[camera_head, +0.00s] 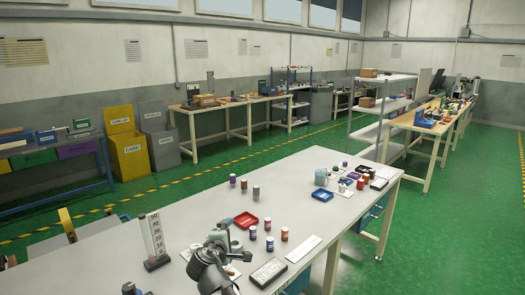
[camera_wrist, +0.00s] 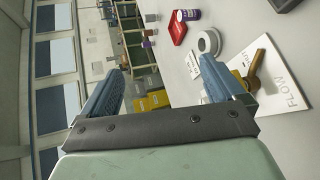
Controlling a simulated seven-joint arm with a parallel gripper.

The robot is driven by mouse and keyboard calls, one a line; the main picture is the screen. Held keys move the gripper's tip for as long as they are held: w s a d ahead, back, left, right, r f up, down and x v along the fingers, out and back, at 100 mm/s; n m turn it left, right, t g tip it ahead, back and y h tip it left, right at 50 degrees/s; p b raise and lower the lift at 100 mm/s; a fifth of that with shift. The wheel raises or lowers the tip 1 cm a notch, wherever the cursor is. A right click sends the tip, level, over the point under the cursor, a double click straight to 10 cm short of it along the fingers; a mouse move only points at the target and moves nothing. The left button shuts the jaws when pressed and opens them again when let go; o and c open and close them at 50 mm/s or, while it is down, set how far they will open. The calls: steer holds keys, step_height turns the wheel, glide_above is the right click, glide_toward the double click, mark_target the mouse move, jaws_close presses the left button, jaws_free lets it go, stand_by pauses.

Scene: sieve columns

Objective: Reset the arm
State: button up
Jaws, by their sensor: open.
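My gripper (camera_head: 222,232) is above the near part of the long white workbench (camera_head: 120,270) in the head view, at the end of my dark arm. In the wrist view my gripper (camera_wrist: 165,82) shows two blue-grey fingers spread wide apart with nothing between them. The wrist view is tilted, with the bench along its right side. My gripper appears clear of the bench, though its exact height is hard to tell.
A red tray (camera_head: 246,220) and several small cylinders stand beyond my gripper. An upright scale (camera_head: 155,241) stands left. The bench's middle left is clear.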

steer(key=s+d+f+m+g+h, duration=0.1)
steer(key=s+d+f, duration=0.1)
steer(key=d+f, duration=0.1)
steer(key=s+d+f+m+g+h, duration=0.1)
steer(key=s+d+f+g, duration=0.1)
steer(key=d+f, duration=0.1)
steer(key=s+d+f+g+h, duration=0.1)
steer(key=d+f, duration=0.3)
steer(key=shift+s+f+m+g, duration=0.25)
steer(key=shift+s+m+g, duration=0.05)
steer(key=shift+s+m, duration=0.1)
steer(key=s+d+f+m+g, duration=0.2)
steer(key=s+d+f+g, duration=0.15)
steer(key=s+f, duration=0.35)
steer(key=s+d+f+m+g, duration=0.25)
steer(key=s+d+f, duration=0.2)
steer(key=f, duration=0.55)
steer(key=s+d+f+m+g, duration=0.1)
steer(key=s+d+f+g, duration=0.35)
steer(key=f, duration=0.35)
steer(key=s+d+f+m+g+y, duration=0.2)
steer(key=s+f+m+y, duration=0.1)
steer(key=s+f, duration=0.6)
steer(key=s+d+f+m+g+y, duration=0.3)
steer(key=s+f+m, duration=0.3)
steer(key=s+f, duration=0.4)
steer(key=s, duration=0.4)
steer(key=shift+s+f, duration=0.2)
steer(key=shift+s, duration=0.1)
